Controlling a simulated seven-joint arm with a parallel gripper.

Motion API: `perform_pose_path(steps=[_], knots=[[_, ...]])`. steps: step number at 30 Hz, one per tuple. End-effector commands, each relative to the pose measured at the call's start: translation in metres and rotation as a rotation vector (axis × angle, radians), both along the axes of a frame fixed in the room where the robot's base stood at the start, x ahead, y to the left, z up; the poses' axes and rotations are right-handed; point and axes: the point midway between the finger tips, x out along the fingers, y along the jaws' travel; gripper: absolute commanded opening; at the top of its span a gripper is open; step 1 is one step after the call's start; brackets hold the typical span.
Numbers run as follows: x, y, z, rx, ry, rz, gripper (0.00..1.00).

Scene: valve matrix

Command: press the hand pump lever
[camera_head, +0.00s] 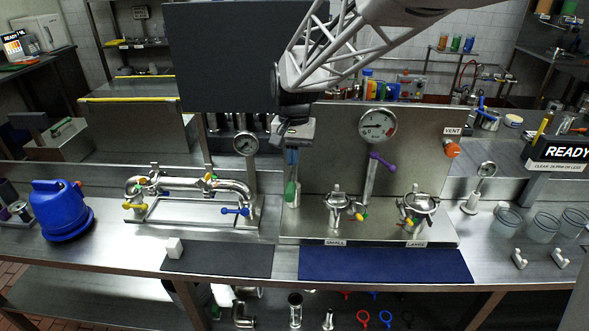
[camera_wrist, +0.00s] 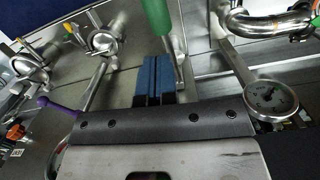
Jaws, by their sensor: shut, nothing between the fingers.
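A lever with a green grip (camera_head: 291,192) stands upright at the left end of the steel panel; it looks like the hand pump lever, though no label confirms this. Its green grip also shows at the top of the wrist view (camera_wrist: 156,15). My gripper (camera_head: 292,157) is directly above the grip in the head view, pointing down. Its blue fingers are together and empty in the wrist view (camera_wrist: 153,78), close to the grip. I cannot tell whether they touch it. The lower part of the lever is partly hidden.
A gauge (camera_head: 245,144) and a pipe assembly (camera_head: 190,187) stand left of the lever. Right are a larger gauge (camera_head: 377,124), a purple-handled lever (camera_head: 381,162) and two clamped vessels (camera_head: 337,203), (camera_head: 417,204). The dark blue mat (camera_head: 385,265) in front is clear.

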Motion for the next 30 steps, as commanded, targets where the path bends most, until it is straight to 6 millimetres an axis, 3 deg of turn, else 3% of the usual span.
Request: perform_pose_path(steps=[11,30], knots=[[0.0,0.004,0.006,-0.002,0.013,0.126,0.0],[0.001,0.023,0.045,0.019,0.121,0.847,0.0]])
